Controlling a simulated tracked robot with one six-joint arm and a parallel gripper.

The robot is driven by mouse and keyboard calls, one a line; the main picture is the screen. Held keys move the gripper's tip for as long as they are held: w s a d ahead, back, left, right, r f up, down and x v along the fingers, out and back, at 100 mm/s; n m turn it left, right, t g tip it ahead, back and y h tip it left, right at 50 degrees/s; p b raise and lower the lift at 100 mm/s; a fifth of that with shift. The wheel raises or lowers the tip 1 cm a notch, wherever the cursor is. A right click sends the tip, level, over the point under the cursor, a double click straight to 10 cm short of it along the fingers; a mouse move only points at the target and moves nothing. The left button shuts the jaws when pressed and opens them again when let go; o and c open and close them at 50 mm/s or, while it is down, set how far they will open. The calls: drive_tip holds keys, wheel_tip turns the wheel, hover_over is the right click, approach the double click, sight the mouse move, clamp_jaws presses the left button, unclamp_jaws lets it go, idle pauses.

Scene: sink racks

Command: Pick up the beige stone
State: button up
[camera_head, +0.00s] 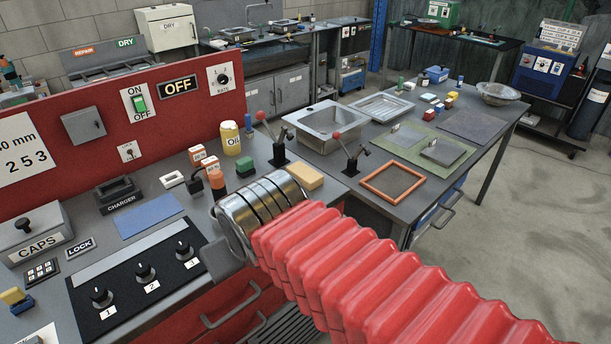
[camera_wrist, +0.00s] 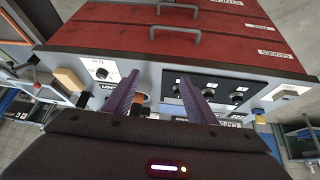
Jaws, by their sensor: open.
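A beige block (camera_head: 303,176), which looks like the beige stone, lies on the grey bench top in the head view, just beyond my metal wrist and close to its right side. In the wrist view a tan block (camera_wrist: 69,79), seemingly the same one, lies at the left near the bench edge, outside my fingers. My gripper (camera_wrist: 160,88) is open, with two purple fingers apart and nothing held between them. In the head view my red sleeved arm and metal wrist cover part of the bench, and my fingers are mostly hidden.
Red-knobbed levers (camera_head: 279,145) stand behind the block, and a yellow oil can (camera_head: 231,138) stands to its left. A knob panel (camera_head: 143,277) lies left of my wrist. A metal sink (camera_head: 329,124) and an orange frame (camera_head: 393,182) are to the right.

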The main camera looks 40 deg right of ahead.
drive_tip(key=o, duration=0.3)
drive_tip(key=w+d+r+t+h, duration=0.1)
drive_tip(key=w+d, duration=0.2)
drive_tip(key=d, duration=0.2)
drive_tip(key=w+d+r+m+h, duration=0.1)
drive_tip(key=w+d+h, duration=0.1)
drive_tip(key=w+d, duration=0.2)
drive_tip(key=w+d+r+t+h, duration=0.1)
drive_tip(key=w+d, duration=0.2)
drive_tip(key=d, duration=0.4)
drive_tip(key=shift+w+d+r+m+t, duration=0.25)
drive_tip(key=shift+r+m+t, duration=0.05)
drive_tip(key=shift+r+m, duration=0.1)
drive_tip(key=w+d+t+h, duration=0.15)
drive_tip(key=w+d, duration=0.35)
drive_tip(key=d, duration=0.6)
drive_tip(key=d+f+n+t+y, duration=0.2)
drive_tip(key=d+f+y, duration=0.15)
drive_tip(key=d, duration=0.25)
drive_tip(key=t+y, duration=0.1)
drive_tip(key=y, duration=0.2)
approach(308, 172)
drive_tip(key=s, duration=0.2)
drive_tip(key=shift+s+d+r+n, duration=0.25)
drive_tip(key=shift+r+n, duration=0.15)
drive_tip(key=shift+r, duration=0.1)
drive_tip(key=x, duration=0.8)
drive_tip(key=shift+w+a+f, duration=0.1)
drive_tip(key=shift+w+a, duration=0.05)
drive_tip(key=shift+w, duration=0.2)
